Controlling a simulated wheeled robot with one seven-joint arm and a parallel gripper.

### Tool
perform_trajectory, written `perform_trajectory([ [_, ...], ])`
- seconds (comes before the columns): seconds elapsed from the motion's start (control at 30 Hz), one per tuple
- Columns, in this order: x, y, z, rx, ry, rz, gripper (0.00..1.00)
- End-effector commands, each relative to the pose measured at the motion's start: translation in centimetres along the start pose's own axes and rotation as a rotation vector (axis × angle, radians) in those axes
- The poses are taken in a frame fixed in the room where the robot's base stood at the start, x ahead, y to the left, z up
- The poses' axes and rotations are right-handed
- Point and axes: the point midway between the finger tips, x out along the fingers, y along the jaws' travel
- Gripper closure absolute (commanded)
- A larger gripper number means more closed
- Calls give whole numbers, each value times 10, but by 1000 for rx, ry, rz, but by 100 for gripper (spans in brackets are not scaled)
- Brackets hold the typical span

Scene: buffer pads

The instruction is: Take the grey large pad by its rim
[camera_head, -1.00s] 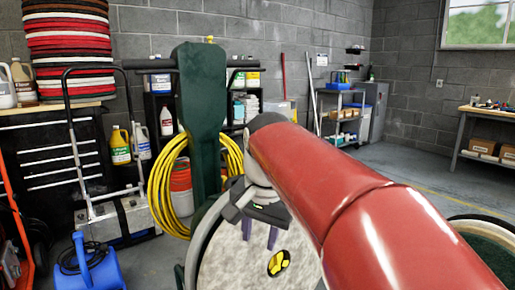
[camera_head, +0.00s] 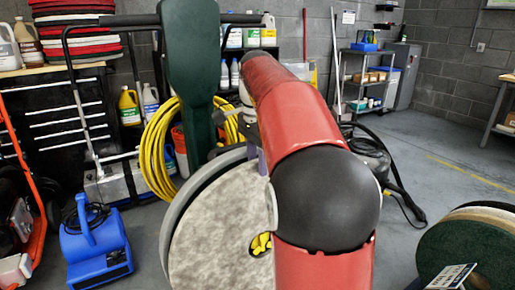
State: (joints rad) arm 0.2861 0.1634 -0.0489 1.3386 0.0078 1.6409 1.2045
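The grey large pad (camera_head: 215,225) is a mottled pale grey disc with a thick darker grey rim. It stands steeply tilted on edge in the lower middle of the head view, below the dark green machine handle. A yellow and black emblem (camera_head: 260,243) shows near its right side. My red arm covers the pad's right part. My gripper (camera_head: 261,160) is mostly hidden behind my arm; a purple finger shows at the pad's upper right rim. Whether it touches the rim, and how far the fingers are apart, I cannot tell.
A dark green column (camera_head: 190,70) and a coiled yellow hose (camera_head: 160,150) are just behind the pad. A blue blower (camera_head: 95,243) sits on the floor at left. A stack of round pads (camera_head: 480,245) stands at lower right. Open floor lies at right.

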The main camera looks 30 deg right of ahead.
Motion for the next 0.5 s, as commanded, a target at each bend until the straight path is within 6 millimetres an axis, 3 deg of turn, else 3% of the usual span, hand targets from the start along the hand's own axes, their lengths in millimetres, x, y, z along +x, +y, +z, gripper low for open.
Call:
perform_trajectory([
  [0.13,12,0,0,-1,0,1,64],
  [0.43,14,0,0,-1,0,-1,64],
  [0.5,14,0,0,-2,0,-1,70],
])
